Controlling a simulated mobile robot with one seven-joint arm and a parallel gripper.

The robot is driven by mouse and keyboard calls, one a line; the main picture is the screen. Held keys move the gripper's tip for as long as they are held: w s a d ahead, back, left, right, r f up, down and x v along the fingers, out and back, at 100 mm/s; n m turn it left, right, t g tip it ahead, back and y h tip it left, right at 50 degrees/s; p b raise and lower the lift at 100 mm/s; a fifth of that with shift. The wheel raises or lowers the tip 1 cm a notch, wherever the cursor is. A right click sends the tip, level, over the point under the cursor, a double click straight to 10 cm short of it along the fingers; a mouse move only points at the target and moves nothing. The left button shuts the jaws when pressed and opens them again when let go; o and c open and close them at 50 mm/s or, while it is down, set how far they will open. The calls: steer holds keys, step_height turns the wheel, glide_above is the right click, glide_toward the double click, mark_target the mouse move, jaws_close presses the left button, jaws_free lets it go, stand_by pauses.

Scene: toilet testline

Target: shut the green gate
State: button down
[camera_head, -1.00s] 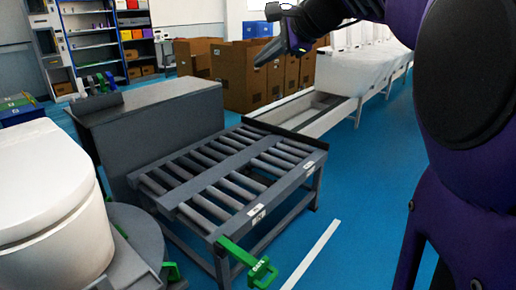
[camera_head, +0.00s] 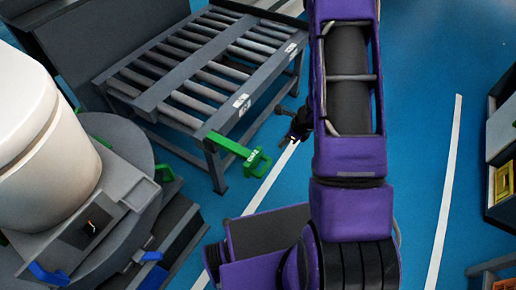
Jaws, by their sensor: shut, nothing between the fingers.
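The green gate (camera_head: 230,146) is a bright green bar with a small lettered end block. It sticks out from the near corner of the grey roller table (camera_head: 150,104), pointing right and toward me. My gripper (camera_head: 284,145) is small and dark in the picture, to the right of the gate's outer end. It is shut and empty, with its fingers pointing down and left. A gap shows between the fingertips and the gate in the picture; I cannot tell the depth between them.
A white toilet (camera_head: 45,130) sits on a round grey turntable (camera_head: 125,140) at the left. Another green piece (camera_head: 166,174) is beside it. Blue floor with white lines (camera_head: 446,190) is open at right. A dark rack (camera_head: 500,150) stands at the right edge.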

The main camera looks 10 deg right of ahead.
step_height(320, 180, down, 2)
steer(key=s, duration=0.1)
steer(key=b, duration=0.2)
glide_toward(258, 160)
steer(key=shift+m, duration=0.3)
steer(key=f, duration=0.1)
steer(key=s+d+f, duration=0.2)
steer(key=shift+f, duration=0.3)
steer(key=shift+w+a, duration=1.15)
steer(key=shift+w+a+f, duration=0.1)
steer(key=shift+w+a, duration=0.2)
steer(key=shift+w, duration=0.05)
steer(key=shift+w+p, duration=0.1)
steer(key=shift+p, duration=0.2)
